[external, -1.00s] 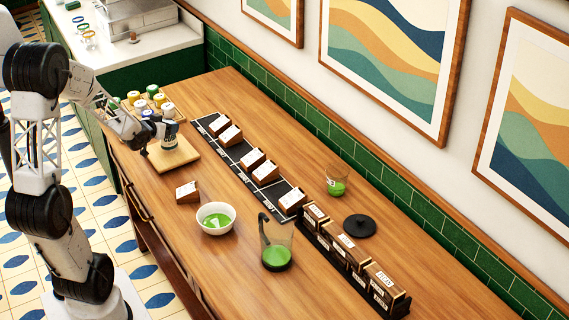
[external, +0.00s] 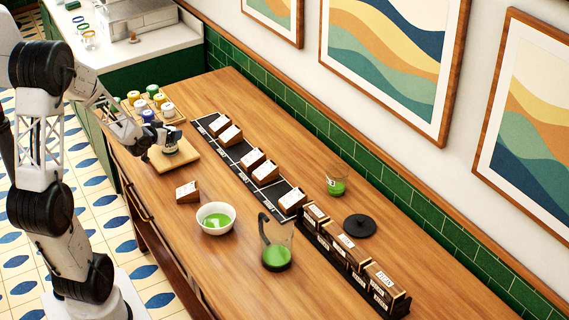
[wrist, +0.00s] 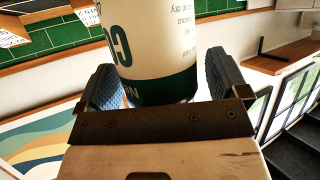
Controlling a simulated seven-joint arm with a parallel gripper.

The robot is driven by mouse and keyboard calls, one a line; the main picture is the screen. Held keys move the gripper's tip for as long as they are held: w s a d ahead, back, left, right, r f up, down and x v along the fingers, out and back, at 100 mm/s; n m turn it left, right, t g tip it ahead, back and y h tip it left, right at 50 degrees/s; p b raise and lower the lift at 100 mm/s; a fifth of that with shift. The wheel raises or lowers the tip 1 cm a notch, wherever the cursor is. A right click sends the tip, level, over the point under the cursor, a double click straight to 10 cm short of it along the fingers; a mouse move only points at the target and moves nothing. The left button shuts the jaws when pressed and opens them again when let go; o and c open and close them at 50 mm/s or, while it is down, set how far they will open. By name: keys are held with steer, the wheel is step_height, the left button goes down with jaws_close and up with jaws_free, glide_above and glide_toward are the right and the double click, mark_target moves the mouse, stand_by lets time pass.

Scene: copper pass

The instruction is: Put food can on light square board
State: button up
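The food can (external: 171,145), white with a green band, is between the fingers of my gripper (external: 158,147). It is low over the light square board (external: 184,157), and I cannot tell whether its base touches. In the wrist view the can (wrist: 152,50) fills the space between the two dark blue fingers of my gripper (wrist: 162,85), with printed text on its side. The board's wooden surface shows around the can in the external view. The gripper partly hides the can there.
Several capped jars (external: 150,104) stand just behind the board. A black label strip (external: 238,152) with small wooden card blocks lies to the right. A single card block (external: 187,192), a white bowl (external: 216,230) and a glass pitcher (external: 277,256) stand nearer the front.

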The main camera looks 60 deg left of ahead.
steer(key=shift+r, duration=0.2)
steer(key=v, duration=1.2)
stand_by(0.4)
steer(key=shift+d, duration=0.15)
stand_by(0.6)
steer(key=w+d+r+m+g+h, duration=0.1)
steer(key=d+r+g, duration=0.1)
steer(key=d, duration=0.7)
steer(key=w+d+r+m+g+h, duration=0.1)
steer(key=d+r+g, duration=0.2)
steer(key=d, duration=0.6)
steer(key=s+d+r+m+g+h, duration=0.1)
steer(key=s+d, duration=0.4)
steer(key=d, duration=0.5)
steer(key=s+d+r+m+g+h, duration=0.2)
steer(key=s+d, duration=0.3)
steer(key=d, duration=0.5)
steer(key=shift+s+r+m+g+h, duration=0.3)
steer(key=shift+g+h, duration=0.3)
steer(key=shift+g, duration=0.1)
steer(key=shift+d, duration=0.1)
